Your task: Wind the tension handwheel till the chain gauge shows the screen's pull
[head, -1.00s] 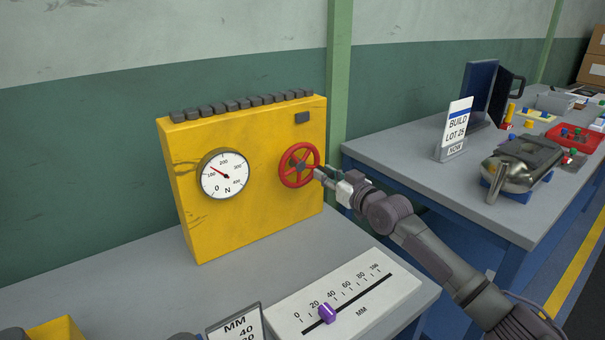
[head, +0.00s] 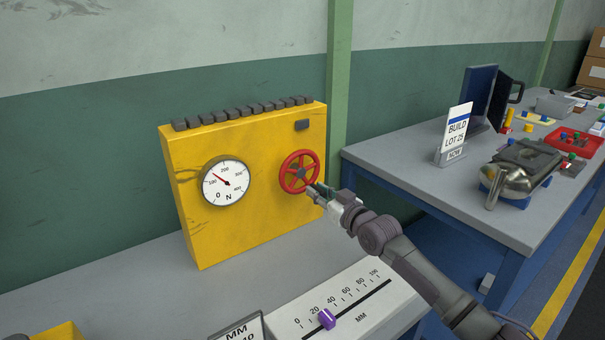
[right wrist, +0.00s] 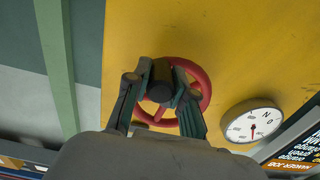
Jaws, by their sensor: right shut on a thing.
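The red handwheel (head: 299,172) is on the right of the yellow panel (head: 260,215). My right gripper (head: 315,190) is at the wheel's lower right edge. In the right wrist view, my right gripper (right wrist: 161,85) is shut on a dark round handle (right wrist: 160,80) in front of the red wheel (right wrist: 202,85). The white chain gauge (head: 227,183), marked N, is left of the wheel; its needle points up and left, between 100 and 200. The right wrist view shows the gauge (right wrist: 252,121) upside down. A dark screen (right wrist: 300,140) shows there partly, its text unreadable. My left gripper is not in view.
A millimetre scale with a purple slider (head: 326,319) lies on the bench in front, beside a small MM sign (head: 240,332). A second bench (head: 440,185) at right holds a build-lot sign (head: 455,130), a metal part and a red tray (head: 571,142).

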